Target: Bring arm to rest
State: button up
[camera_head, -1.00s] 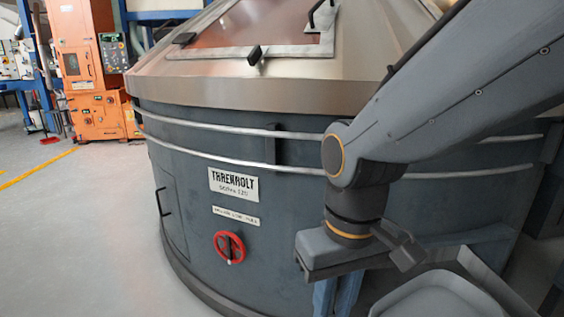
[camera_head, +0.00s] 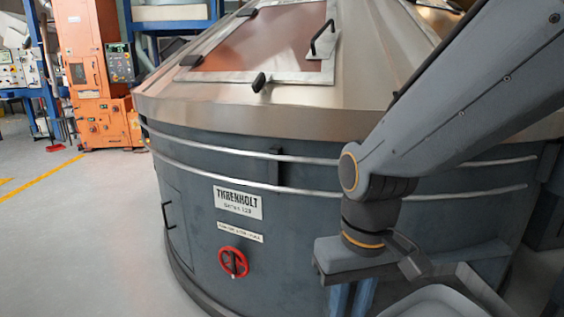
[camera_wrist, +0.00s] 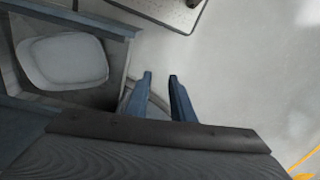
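My arm reaches in from the upper right of the head view and bends down at its grey elbow joint. My gripper (camera_head: 351,300) hangs below it, its blue fingers cut off by the bottom edge. In the wrist view, the two blue fingers of my gripper (camera_wrist: 161,77) stand apart with a gap between them and nothing held. They point over pale floor. In the head view, the arm overlaps the right front of a large grey round machine (camera_head: 300,225); whether they touch cannot be told.
The machine has a red handwheel (camera_head: 233,262), a nameplate (camera_head: 238,202) and a sloped metal top with a hatch (camera_head: 262,42). A pale rounded tray-like shape (camera_wrist: 62,60), possibly mine, lies beside the gripper. An orange machine (camera_head: 95,70) stands far left.

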jog(key=d+r+m+p, duration=0.2)
jog(key=d+r+p, duration=0.6)
jog(key=p, duration=0.7)
jog(key=shift+s+d+r+m, duration=0.3)
jog(key=shift+s+r+m, duration=0.15)
jog(key=shift+r, duration=0.45)
